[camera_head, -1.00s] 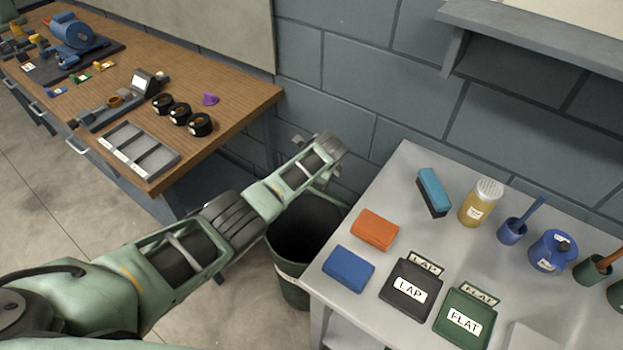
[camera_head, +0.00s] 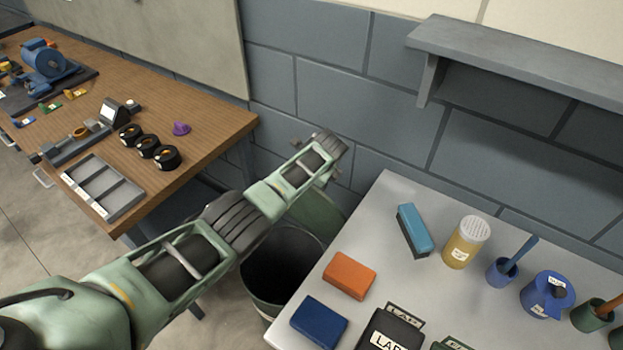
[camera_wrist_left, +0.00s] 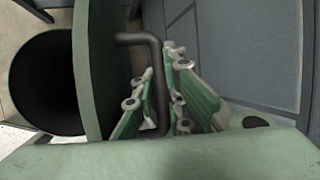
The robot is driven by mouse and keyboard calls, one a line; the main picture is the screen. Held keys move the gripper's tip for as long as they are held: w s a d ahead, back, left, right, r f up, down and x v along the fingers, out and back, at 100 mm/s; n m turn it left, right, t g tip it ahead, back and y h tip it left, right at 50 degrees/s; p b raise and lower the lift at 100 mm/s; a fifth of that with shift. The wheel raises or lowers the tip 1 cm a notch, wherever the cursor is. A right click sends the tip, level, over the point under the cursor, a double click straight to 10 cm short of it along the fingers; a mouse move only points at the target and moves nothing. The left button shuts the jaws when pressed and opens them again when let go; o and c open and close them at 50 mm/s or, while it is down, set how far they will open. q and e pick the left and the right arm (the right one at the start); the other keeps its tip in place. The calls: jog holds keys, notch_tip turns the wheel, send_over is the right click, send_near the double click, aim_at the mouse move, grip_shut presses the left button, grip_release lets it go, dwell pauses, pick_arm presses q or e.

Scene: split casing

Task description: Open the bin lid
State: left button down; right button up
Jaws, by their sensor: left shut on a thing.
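The bin (camera_head: 264,293) stands on the floor between the two tables, and its dark inside shows open from above. Its green lid (camera_head: 318,212) is raised and stands steeply tilted at the wall side of the opening, partly hidden by my left arm. In the left wrist view the lid (camera_wrist_left: 94,70) is a green panel seen nearly edge-on beside the round bin opening (camera_wrist_left: 42,85). A dark bent handle (camera_wrist_left: 158,75) sticks out from the lid. My left gripper (camera_wrist_left: 160,105) is shut on this handle. My right gripper is in neither view.
A grey table (camera_head: 378,235) with blocks, pots and black and green boxes stands close to the bin's right. A wooden workbench (camera_head: 195,110) stands to the left. The block wall (camera_head: 370,125) is close behind the lid, and a shelf (camera_head: 520,65) hangs at upper right.

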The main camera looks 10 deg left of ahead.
pick_arm(q)
jog(key=shift+w+r, duration=0.2)
jog(key=shift+r, duration=0.05)
jog(key=c, duration=2.1)
grip_release()
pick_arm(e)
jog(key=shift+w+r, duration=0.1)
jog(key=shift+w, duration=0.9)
pick_arm(q)
jog(key=shift+s, duration=0.1)
jog(key=shift+s+d+r, duration=0.2)
jog(key=shift+s+r, duration=0.1)
jog(key=shift+r, duration=0.25)
jog(key=v, duration=1)
jog(key=shift+r, duration=0.3)
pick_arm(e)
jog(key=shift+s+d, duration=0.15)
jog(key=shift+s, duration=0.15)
pick_arm(q)
jog(key=shift+d, duration=0.15)
